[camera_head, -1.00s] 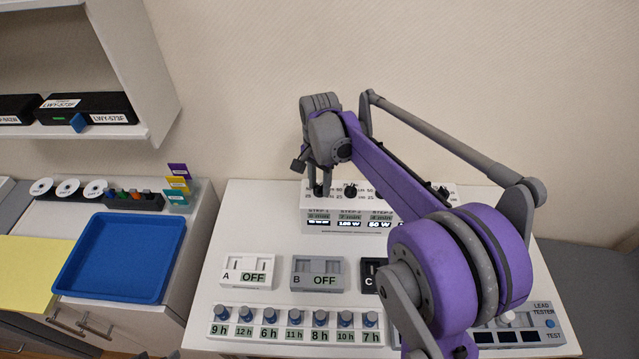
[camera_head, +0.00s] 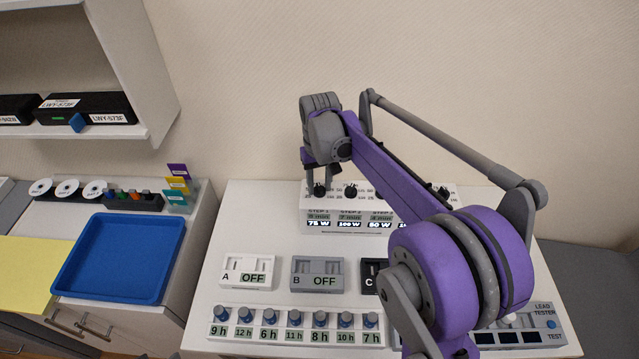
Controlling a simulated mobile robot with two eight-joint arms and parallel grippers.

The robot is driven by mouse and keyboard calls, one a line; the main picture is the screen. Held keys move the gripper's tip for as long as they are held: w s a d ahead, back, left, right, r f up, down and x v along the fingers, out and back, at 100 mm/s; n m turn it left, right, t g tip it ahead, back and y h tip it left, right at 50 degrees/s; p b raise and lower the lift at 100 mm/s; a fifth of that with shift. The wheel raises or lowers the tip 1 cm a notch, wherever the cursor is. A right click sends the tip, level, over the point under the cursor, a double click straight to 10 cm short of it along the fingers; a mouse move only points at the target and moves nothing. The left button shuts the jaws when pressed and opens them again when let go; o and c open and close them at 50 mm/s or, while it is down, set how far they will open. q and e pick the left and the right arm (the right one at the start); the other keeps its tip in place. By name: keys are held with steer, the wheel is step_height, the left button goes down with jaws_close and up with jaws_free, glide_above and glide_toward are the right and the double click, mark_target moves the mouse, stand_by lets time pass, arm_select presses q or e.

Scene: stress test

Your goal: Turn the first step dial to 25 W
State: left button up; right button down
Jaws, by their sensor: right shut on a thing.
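The white step dial panel (camera_head: 330,218) stands at the back of the white table, with black dials on its sloped top. The first step dial (camera_head: 319,190) is at its left end. The display under STEP 1 (camera_head: 318,223) reads 75 W. The STEP 2 display reads 100 W, and the third appears to read 50 W. My right gripper (camera_head: 320,186) points down at the first dial and is shut on it. My right arm hides the panel's right part. My left gripper is out of view.
Boxes A (camera_head: 246,272) and B (camera_head: 317,274) read OFF; box C is partly behind my arm. A row of blue-knobbed timers (camera_head: 295,324) lies in front. A lead tester (camera_head: 520,330) is at right. A blue tray (camera_head: 120,258) lies on the left cabinet.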

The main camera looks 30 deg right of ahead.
steer(key=n, duration=0.4)
steer(key=shift+n, duration=0.3)
steer(key=n, duration=0.4)
steer(key=shift+n, duration=0.3)
steer(key=n, duration=0.4)
steer(key=shift+n, duration=0.3)
steer(key=n, duration=0.4)
steer(key=shift+n, duration=0.4)
steer(key=shift+c, duration=2.3)
jaws_free()
steer(key=shift+r, duration=0.1)
